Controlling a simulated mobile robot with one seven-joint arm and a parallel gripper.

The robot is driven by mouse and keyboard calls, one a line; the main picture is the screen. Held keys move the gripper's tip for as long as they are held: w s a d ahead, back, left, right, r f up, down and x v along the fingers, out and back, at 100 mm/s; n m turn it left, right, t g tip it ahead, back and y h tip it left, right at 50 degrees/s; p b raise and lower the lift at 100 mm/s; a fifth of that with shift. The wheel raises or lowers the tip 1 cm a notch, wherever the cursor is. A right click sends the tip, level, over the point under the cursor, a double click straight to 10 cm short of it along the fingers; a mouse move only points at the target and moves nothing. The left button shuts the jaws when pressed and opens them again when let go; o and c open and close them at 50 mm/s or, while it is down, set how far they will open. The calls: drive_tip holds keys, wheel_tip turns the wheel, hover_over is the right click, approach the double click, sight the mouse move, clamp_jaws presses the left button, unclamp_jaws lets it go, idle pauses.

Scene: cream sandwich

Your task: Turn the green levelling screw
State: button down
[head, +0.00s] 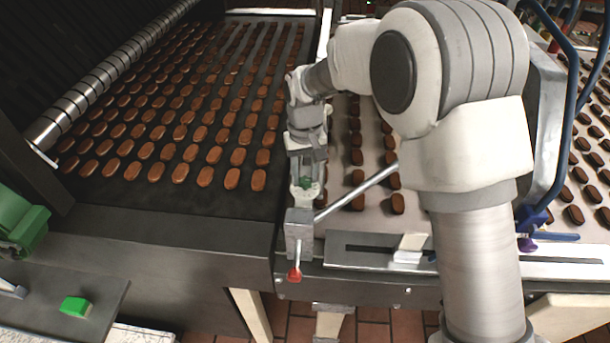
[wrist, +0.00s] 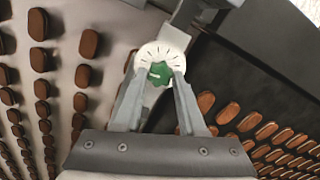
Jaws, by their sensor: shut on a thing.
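The green levelling screw (wrist: 160,73) shows in the wrist view, in the middle of a white dial with dark tick marks (wrist: 149,52). It also shows in the head view as a small green spot (head: 305,183) on top of a grey metal block (head: 298,228) at the front edge of the machine. My gripper (wrist: 158,84) reaches down to it from above, with one finger on each side, and is shut on the screw. The fingers hide part of the dial's lower rim.
A red-tipped part (head: 294,273) hangs under the block, and a metal rod (head: 355,194) runs off to its right. Conveyors with rows of brown biscuits (head: 205,177) lie on both sides. A green block (head: 75,307) sits at the lower left.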

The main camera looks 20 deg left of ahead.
sight(305, 180)
drive_tip(key=shift+c, duration=2.4)
unclamp_jaws()
wheel_tip(305, 180, up, 17)
drive_tip(key=shift+r, duration=0.2)
